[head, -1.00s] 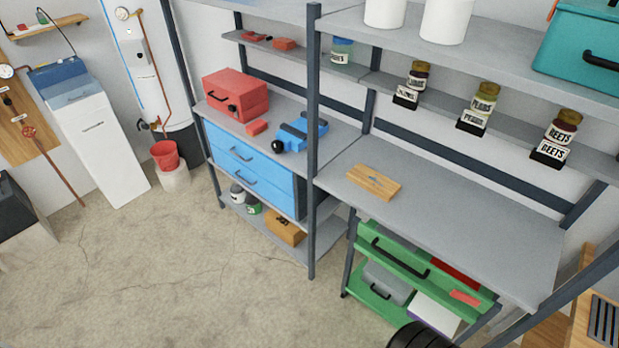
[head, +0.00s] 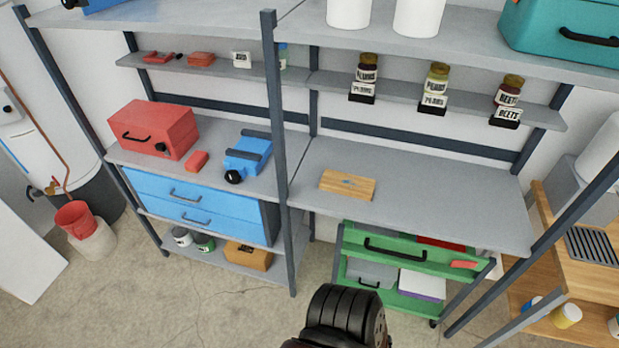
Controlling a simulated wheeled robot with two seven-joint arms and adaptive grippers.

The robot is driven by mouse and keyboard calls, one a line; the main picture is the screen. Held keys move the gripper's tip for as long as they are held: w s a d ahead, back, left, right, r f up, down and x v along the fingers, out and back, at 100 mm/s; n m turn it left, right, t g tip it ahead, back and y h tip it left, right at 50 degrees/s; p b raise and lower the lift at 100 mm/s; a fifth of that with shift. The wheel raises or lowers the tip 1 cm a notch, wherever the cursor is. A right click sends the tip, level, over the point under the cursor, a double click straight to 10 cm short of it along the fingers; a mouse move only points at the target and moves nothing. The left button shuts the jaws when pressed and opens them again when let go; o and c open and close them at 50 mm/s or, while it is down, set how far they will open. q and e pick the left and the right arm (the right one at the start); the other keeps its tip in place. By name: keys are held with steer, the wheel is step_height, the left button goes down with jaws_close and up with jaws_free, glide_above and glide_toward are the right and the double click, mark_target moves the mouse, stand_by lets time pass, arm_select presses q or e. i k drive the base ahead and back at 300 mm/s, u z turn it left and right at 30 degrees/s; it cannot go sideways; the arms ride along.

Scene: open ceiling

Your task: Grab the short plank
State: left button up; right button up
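The short plank (head: 347,184) is a light wooden piece lying flat on the grey middle shelf (head: 430,210) of the right-hand rack, near its left end. A small bluish mark shows on its top. A black ribbed part of my own arm shows at the bottom centre of the head view, below and in front of the shelf, apart from the plank. Neither gripper's fingers are in view.
A grey post (head: 279,150) stands left of the plank. Jars (head: 434,88) line a narrow shelf above. A green drawer unit (head: 405,250) stands below. A blue vise (head: 248,155) and red toolbox (head: 153,128) sit on the left rack. The shelf right of the plank is clear.

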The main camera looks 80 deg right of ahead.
mark_target(337, 182)
steer(key=i, duration=1.15)
steer(key=z, duration=1.95)
